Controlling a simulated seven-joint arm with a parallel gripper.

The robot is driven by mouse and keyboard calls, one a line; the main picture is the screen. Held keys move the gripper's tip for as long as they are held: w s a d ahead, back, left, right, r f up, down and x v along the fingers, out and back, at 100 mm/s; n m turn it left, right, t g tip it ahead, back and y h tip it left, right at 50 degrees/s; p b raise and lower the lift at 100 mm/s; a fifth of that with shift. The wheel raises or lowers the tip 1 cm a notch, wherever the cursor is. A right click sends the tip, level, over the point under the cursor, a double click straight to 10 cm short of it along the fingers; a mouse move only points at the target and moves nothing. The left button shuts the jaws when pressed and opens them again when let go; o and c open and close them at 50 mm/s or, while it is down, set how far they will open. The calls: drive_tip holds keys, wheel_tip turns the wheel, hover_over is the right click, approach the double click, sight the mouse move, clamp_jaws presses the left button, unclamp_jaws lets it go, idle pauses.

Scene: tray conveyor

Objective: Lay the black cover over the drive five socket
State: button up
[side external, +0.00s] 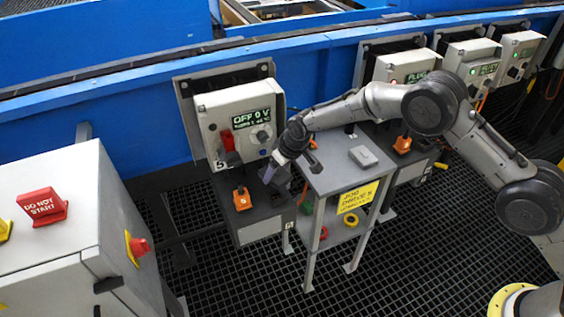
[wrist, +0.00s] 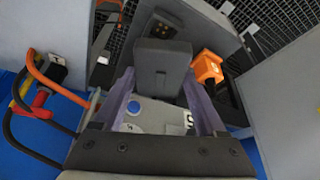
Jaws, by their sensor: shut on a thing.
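The black cover (wrist: 162,66) is a dark, flat-faced piece between my gripper's two purple fingers in the wrist view. My gripper (wrist: 160,100) is shut on it. In the side view my gripper (side external: 271,172) hangs in front of the drive five unit (side external: 207,113), above the right part of its dark ledge (side external: 270,210). I cannot make out the cover there. In the wrist view a dark block with small brassy contacts (wrist: 168,27) lies beyond the cover; it looks like the socket, uncovered. The cover is apart from it in that picture.
An orange connector (side external: 242,198) sits on the ledge beside my gripper. A grey stand (side external: 335,178) with a yellow sign (side external: 357,197) is close on the right. A red switch handle (side external: 229,148) sticks out from the unit. A grey cabinet (side external: 70,215) carries a red "DO NOT START" sign (side external: 43,206).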

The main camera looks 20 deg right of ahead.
drive_tip(key=shift+f, duration=2.95)
drive_tip(key=shift+f, duration=0.6)
drive_tip(key=o, duration=1.3)
drive_tip(key=shift+r, duration=0.1)
